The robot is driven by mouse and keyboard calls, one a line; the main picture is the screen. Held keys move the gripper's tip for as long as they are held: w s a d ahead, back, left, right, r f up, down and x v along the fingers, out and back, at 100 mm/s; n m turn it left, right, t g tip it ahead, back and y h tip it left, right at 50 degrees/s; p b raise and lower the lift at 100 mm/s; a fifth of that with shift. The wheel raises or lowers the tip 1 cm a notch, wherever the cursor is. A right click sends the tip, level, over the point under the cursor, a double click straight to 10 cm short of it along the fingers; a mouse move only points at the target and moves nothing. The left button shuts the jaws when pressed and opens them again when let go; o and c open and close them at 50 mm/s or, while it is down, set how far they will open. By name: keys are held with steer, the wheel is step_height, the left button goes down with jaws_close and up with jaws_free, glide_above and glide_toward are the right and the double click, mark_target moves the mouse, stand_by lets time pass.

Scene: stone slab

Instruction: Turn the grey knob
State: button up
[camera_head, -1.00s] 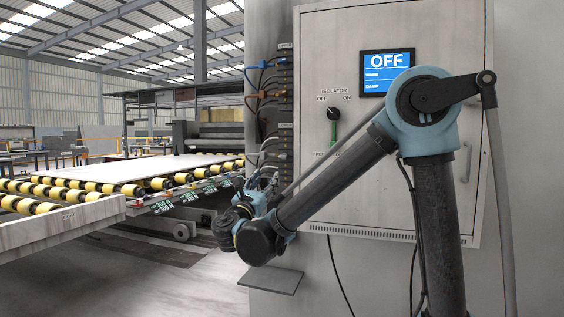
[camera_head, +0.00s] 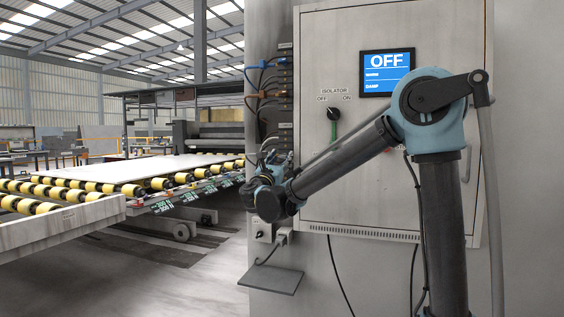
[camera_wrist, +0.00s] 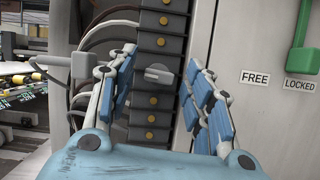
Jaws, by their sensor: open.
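The grey knob (camera_wrist: 158,73) sits on a dark vertical strip (camera_wrist: 152,103) among several round brass-coloured studs in the wrist view. Its handle lies roughly level. My gripper (camera_wrist: 159,62) is open, with one blue-padded finger left of the knob and the other right of it. The fingers show no contact with the knob. In the head view my gripper (camera_head: 272,158) is beside the strip at the cabinet's left, and I cannot make out the knob there.
Cables run into the strip's left side. A green lever (camera_wrist: 303,45) hangs by FREE and LOCKED labels on the right. A black isolator switch (camera_head: 334,114) and a blue screen reading OFF (camera_head: 387,73) are on the cabinet. A small shelf (camera_head: 270,281) juts out below.

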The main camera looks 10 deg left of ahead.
steer(key=shift+w+r, duration=0.15)
steer(key=shift+w, duration=0.2)
steer(key=shift+c, duration=0.2)
steer(key=c, duration=1)
steer(key=shift+c, duration=0.2)
steer(key=shift+m+g+h, duration=0.3)
steer(key=shift+m+h, duration=0.8)
steer(key=shift+m, duration=1.4)
